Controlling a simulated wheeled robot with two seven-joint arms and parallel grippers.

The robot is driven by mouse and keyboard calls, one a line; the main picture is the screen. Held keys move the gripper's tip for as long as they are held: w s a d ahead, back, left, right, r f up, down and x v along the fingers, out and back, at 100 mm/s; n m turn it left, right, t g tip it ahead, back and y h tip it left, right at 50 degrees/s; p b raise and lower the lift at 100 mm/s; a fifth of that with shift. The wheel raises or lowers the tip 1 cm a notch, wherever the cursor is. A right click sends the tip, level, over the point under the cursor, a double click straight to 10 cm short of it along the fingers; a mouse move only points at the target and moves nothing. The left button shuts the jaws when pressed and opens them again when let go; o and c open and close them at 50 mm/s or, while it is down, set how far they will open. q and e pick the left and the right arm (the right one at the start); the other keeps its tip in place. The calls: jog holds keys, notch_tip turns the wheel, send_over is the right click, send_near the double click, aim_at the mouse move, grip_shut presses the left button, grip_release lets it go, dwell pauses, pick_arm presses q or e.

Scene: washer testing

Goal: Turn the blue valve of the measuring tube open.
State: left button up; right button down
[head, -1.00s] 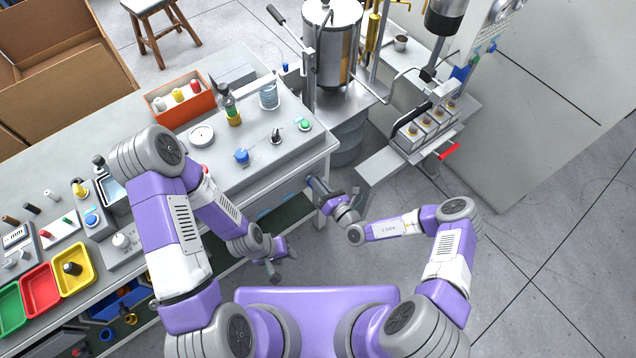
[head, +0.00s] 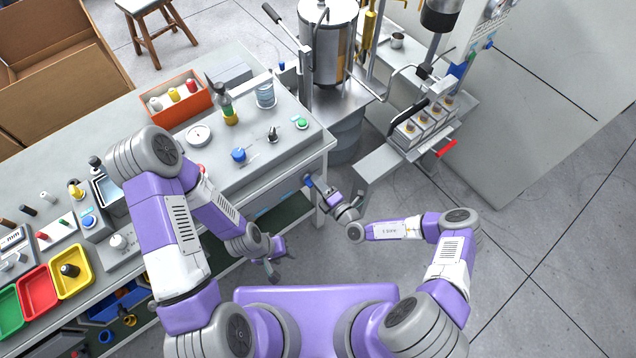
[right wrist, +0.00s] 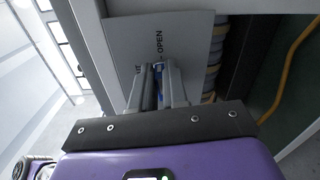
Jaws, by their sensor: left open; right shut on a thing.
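The blue valve (right wrist: 158,82) shows as a small blue piece between the fingers of my right gripper (right wrist: 157,92) in the right wrist view. The gripper is shut on it and hides most of it. A grey plate (right wrist: 125,40) behind it carries the word OPEN; other lettering is partly hidden by a finger. In the head view my right gripper (head: 313,186) is at the table's right front leg, with a bit of blue at its tips. The measuring tube cannot be made out. My left gripper (head: 280,260) is open and empty in front of the table.
A metal tank (head: 328,40) and a filling machine with a red handle (head: 446,148) stand to the right. A yellow hose (right wrist: 290,70) hangs right of the plate. Floor at right is clear.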

jog(key=shift+f+m, duration=0.15)
jog(key=shift+m, duration=0.45)
jog(key=c, duration=1.1)
grip_release()
jog(key=shift+c, duration=0.2)
jog(key=p+v, duration=0.1)
jog(key=v, duration=0.6)
jog(key=shift+s+d, duration=0.2)
jog(key=shift+s, duration=0.05)
